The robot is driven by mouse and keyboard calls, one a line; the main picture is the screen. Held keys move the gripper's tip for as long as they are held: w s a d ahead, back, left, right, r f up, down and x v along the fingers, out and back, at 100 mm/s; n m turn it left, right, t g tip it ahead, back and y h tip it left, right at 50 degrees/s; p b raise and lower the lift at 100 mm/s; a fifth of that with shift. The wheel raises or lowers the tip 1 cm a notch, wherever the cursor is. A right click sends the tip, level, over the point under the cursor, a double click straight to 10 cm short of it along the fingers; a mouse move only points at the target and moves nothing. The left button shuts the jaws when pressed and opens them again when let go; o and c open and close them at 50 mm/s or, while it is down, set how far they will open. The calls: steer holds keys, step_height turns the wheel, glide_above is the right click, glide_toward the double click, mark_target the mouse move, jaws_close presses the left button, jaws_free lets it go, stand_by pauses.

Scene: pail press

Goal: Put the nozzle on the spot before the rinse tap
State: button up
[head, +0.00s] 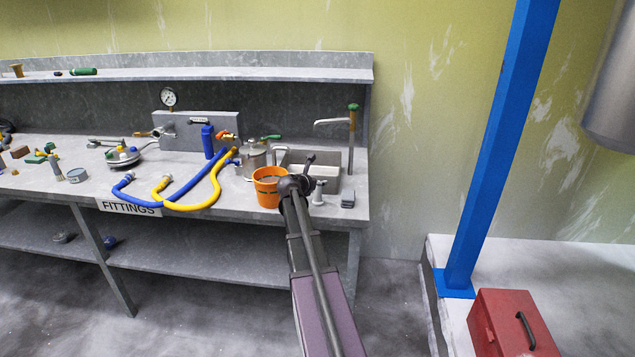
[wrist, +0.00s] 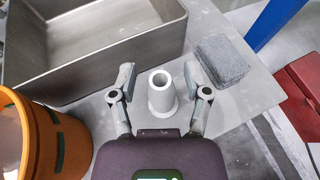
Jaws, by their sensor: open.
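The nozzle appears to be a pale grey hollow piece with a flared foot (wrist: 161,93), upright on the bench's front right part. It also shows in the head view (head: 318,192). My gripper (wrist: 159,72) is open, with one finger on each side of the nozzle and a visible gap to both. In the head view my gripper (head: 314,171) is over the bench in front of the sink. The rinse tap (head: 351,128), with a green top and a pale spout, rises at the sink's back right. I cannot make out a marked spot before it.
The sink (wrist: 95,57) is just beyond the nozzle. An orange pail (head: 268,190) stands close on the left, and a grey block (wrist: 222,61) lies on the right near the bench edge. Blue and yellow hoses (head: 190,205) lie farther left.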

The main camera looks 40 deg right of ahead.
steer(key=p+v, duration=0.4)
steer(key=v, duration=0.7)
steer(key=shift+a+r, duration=0.2)
steer(key=shift+a, duration=0.1)
steer(key=shift+s, duration=0.15)
steer(key=s+a+f+m+g+y, duration=0.1)
steer(key=s+a+f+m+y, duration=0.3)
steer(key=a, duration=1)
steer(key=s+a+f+m+g+y, duration=0.1)
steer(key=s+a+f+m+y, duration=0.2)
steer(key=s+a+m, duration=0.3)
steer(key=s+a+f+m+g+y, duration=0.2)
steer(key=a+m, duration=0.9)
steer(key=a, duration=1.1)
steer(key=s+f+y, duration=0.2)
steer(key=s+y, duration=0.1)
steer(key=y, duration=0.1)
steer(key=shift+a+f+m, duration=0.3)
steer(key=shift+f, duration=0.05)
